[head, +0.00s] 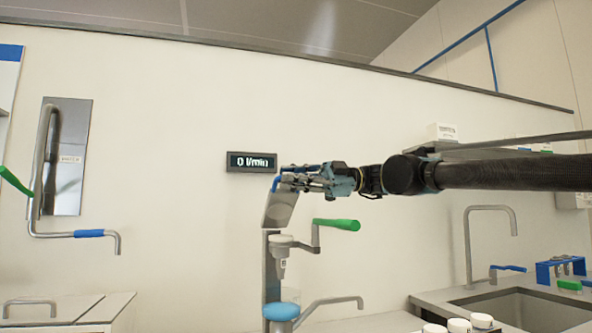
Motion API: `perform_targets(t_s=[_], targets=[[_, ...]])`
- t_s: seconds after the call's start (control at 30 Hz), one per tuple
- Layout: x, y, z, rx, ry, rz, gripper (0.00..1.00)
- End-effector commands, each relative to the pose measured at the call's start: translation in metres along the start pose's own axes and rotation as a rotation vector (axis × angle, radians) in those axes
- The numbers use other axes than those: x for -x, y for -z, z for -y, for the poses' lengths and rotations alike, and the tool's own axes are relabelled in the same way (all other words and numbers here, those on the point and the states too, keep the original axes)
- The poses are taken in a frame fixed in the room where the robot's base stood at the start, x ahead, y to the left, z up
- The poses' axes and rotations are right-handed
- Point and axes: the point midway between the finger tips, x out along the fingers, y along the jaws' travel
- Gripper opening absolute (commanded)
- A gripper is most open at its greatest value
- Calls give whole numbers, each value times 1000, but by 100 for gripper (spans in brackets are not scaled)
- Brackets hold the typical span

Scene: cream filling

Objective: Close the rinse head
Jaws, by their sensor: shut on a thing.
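A slim metal stand (272,265) rises in the lower middle of the head view, with a grey nozzle part (281,245) and a green-handled lever (337,224) on it. A tilted metal plate (280,209) leans up and to the right from the top of the stand. My gripper (283,181) is at the upper end of this plate, shut on a small blue grip (275,184). The fingers hide much of the grip. Which of these parts is the rinse head is not clear. A blue round cap (281,311) sits lower on the stand, with a bent spout beside it.
A display (251,162) on the wall reads 0 l/min. A bent pipe with a blue sleeve (88,233) is at the left. A sink (515,308) with a faucet (467,240), a blue rack (562,268) and several white-capped jars (459,325) are at the lower right.

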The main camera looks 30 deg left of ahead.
Motion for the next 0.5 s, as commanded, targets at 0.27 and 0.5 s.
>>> perform_targets(t_s=[0.27,0.5], targets=[[1,-7,35,-7,2,-2,0],[0,-10,47,-7,2,-3,0]])
